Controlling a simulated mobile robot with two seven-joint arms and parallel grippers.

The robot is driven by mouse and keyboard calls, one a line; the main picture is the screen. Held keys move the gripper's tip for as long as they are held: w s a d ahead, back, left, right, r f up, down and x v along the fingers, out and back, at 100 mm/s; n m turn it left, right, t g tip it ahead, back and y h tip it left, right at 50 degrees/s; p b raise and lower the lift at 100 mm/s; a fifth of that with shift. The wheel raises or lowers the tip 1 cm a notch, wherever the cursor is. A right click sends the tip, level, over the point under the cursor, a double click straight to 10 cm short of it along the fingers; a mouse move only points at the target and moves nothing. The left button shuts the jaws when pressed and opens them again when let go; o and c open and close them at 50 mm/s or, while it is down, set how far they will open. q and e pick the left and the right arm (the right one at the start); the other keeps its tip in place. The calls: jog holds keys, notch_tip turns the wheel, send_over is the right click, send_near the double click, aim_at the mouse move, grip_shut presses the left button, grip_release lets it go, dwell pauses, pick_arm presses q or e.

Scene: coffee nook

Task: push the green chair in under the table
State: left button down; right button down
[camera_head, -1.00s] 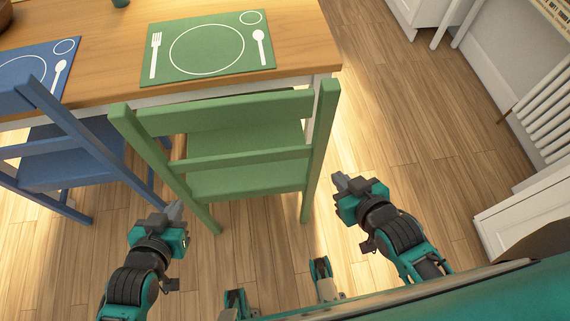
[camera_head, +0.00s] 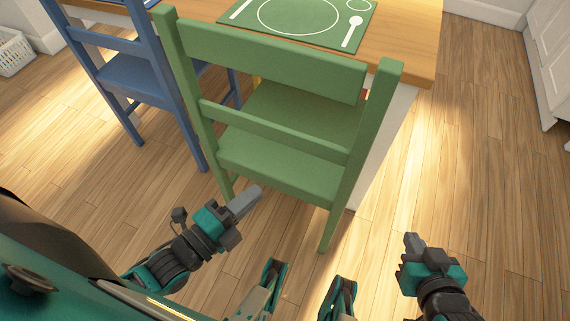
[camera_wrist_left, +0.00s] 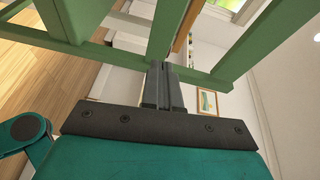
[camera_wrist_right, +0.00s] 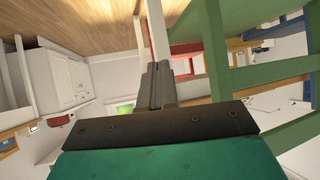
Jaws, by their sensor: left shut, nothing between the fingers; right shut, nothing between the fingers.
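The green chair (camera_head: 290,120) stands at the near side of the wooden table (camera_head: 415,45), its back toward me. Its seat front reaches near the table edge. My left gripper (camera_head: 248,200) is shut and empty, low behind the chair near its left rear leg; I cannot tell whether it touches. The left wrist view shows its closed fingers (camera_wrist_left: 165,88) in front of green chair bars (camera_wrist_left: 75,20). My right gripper (camera_head: 411,243) is shut and empty, to the right of the chair's right rear leg and apart from it. The right wrist view shows its closed fingers (camera_wrist_right: 158,85) beside the chair (camera_wrist_right: 245,70).
A blue chair (camera_head: 135,70) stands close on the left of the green chair. A green placemat (camera_head: 300,20) lies on the table. A white basket (camera_head: 14,52) is at the far left. The wooden floor (camera_head: 480,150) on the right is clear.

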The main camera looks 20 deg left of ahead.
pick_arm(q)
jog(key=m+b, duration=0.1)
jog(key=b, duration=0.2)
send_near(296, 143)
jog(key=w+d, duration=0.2)
jog(key=d, duration=0.2)
jog(key=w, duration=0.3)
jog(key=shift+a+f, duration=0.3)
jog(key=shift+a, duration=0.05)
jog(key=shift+w+a+b, duration=0.25)
jog(key=shift+w+b, duration=0.1)
jog(key=shift+w, duration=0.25)
jog(key=shift+r, duration=0.1)
pick_arm(e)
jog(key=shift+w+a+f, duration=0.1)
jog(key=shift+a+f, duration=0.1)
jog(key=shift+f, duration=0.3)
jog(key=shift+w+a+f, duration=0.1)
jog(key=shift+a+f, duration=0.05)
jog(key=shift+f, duration=0.35)
pick_arm(q)
jog(key=shift+w+a, duration=0.1)
pick_arm(e)
jog(key=shift+r, duration=0.1)
